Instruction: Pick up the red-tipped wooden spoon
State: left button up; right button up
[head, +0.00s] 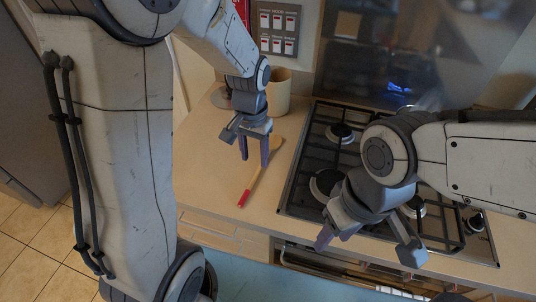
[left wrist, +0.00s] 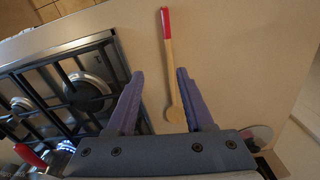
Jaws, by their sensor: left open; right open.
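The red-tipped wooden spoon (head: 255,181) lies on the beige counter left of the stove, its red handle end toward the front edge. My left gripper (head: 254,158) is open and points down above the spoon, near its bowl end. In the left wrist view the spoon (left wrist: 169,65) runs between the two open fingers (left wrist: 158,75), and nothing is gripped. Whether the fingers reach the counter is hard to tell. My right gripper (head: 365,243) is open and empty over the front of the stove.
The gas stove (head: 297,187) with black grates is right of the spoon. A beige canister (head: 279,93) stands behind my left gripper. A red-handled object (left wrist: 30,155) shows at lower left in the wrist view. The counter left of the spoon is clear.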

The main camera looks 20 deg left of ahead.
aim_at(252, 181)
pick_arm(q)
jog(key=f, duration=0.2)
jog(key=a+f, duration=0.1)
jog(key=f, duration=0.1)
jog(key=w+a+f, duration=0.1)
jog(key=f, duration=0.2)
jog(key=f+p, duration=0.1)
jog(key=f, duration=0.2)
jog(key=shift+d+f+p, duration=0.2)
jog(key=shift+d+p, duration=0.05)
jog(key=shift+p, duration=0.05)
jog(key=shift+f, duration=0.65)
grip_shut()
